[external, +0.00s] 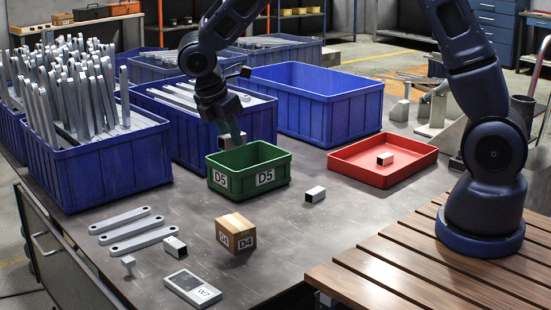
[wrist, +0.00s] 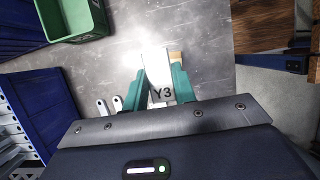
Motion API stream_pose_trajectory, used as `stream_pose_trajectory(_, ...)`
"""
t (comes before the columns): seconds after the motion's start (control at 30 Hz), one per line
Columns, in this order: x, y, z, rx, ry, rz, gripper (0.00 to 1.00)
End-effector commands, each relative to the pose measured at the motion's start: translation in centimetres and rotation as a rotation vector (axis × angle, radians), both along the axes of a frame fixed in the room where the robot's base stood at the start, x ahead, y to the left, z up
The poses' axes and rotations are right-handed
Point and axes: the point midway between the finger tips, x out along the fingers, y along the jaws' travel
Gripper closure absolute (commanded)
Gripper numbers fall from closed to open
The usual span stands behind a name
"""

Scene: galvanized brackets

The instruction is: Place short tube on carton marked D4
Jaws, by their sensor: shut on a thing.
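The carton marked D4 (external: 236,232) is a small brown box standing on the dark table. In the wrist view a brown patch, likely the carton (wrist: 176,58), shows partly hidden behind the held piece. The held tube (external: 230,140) is partly hidden in the external view.
Other short tubes lie on the table (external: 315,194), near the bars (external: 174,246) and in the red tray (external: 345,172). A green D5 bin (external: 218,182), long bars (external: 137,230), a flat labelled item (external: 193,288) and a blue bin of upright tubes (external: 110,170) surround the carton.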

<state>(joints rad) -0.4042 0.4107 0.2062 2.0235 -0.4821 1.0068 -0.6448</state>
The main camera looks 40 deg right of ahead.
Motion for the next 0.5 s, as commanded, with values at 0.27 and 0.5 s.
stream_pose_trajectory(0.27, -0.1, 0.0, -5.7, -0.002, 0.005, 0.001, 0.97)
stream_pose_trajectory(0.5, -0.1, 0.0, -11.0, -0.002, 0.004, 0.003, 0.97)
